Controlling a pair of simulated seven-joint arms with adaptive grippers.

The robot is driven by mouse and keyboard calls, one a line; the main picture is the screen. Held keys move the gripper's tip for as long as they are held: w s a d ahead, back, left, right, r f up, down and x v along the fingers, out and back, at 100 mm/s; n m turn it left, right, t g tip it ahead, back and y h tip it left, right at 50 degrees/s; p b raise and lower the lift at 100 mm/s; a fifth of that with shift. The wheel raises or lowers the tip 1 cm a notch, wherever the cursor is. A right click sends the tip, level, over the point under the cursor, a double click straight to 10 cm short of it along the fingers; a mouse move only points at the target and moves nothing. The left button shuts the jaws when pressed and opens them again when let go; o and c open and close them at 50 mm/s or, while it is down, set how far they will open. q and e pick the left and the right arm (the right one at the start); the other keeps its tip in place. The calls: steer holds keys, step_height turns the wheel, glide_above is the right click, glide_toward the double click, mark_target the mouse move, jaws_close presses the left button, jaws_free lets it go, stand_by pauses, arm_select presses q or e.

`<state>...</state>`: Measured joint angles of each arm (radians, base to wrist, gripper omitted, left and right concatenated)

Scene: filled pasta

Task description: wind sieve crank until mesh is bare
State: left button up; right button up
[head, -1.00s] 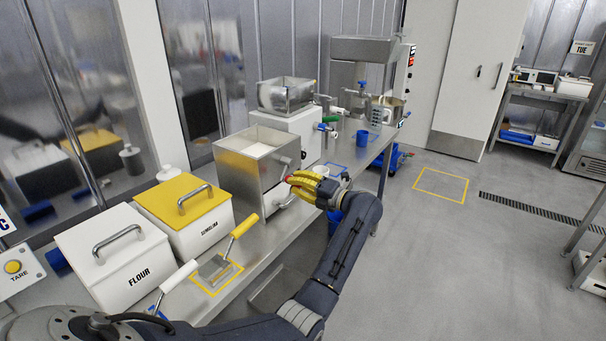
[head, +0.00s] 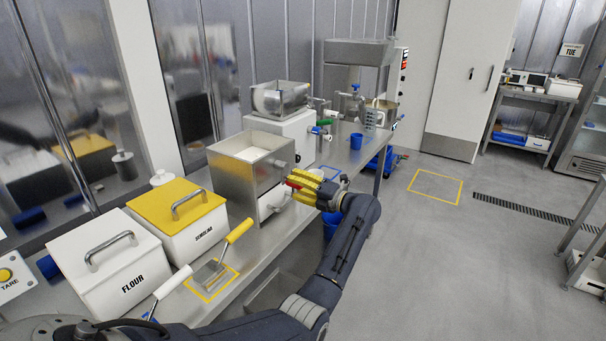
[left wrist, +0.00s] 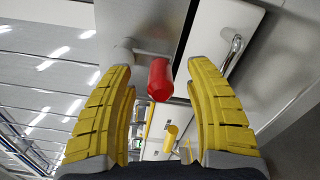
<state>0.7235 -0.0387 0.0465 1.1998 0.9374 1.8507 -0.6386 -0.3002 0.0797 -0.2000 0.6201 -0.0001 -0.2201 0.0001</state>
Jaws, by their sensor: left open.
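The sieve is a steel box (head: 232,175) on the bench, with pale powder (head: 252,154) covering what shows of its inside, so no mesh is visible. Its crank has a red handle (left wrist: 160,78) on the side facing my left gripper. My left gripper (head: 291,184), with yellow fingers, is open at that side. In the left wrist view, the red handle stands between and beyond the spread fingertips, apparently touching neither. In the head view the fingers hide most of the handle. My right gripper is not in view.
White flour bin (head: 108,268) and yellow-lidded semolina bin (head: 178,208) stand left of the sieve. Another steel-hopper machine (head: 297,132) and a blue cup (head: 356,141) stand beyond. The floor at right is largely clear.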

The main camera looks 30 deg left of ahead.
arm_select(q)
steer(key=d, duration=0.9)
stand_by(0.6)
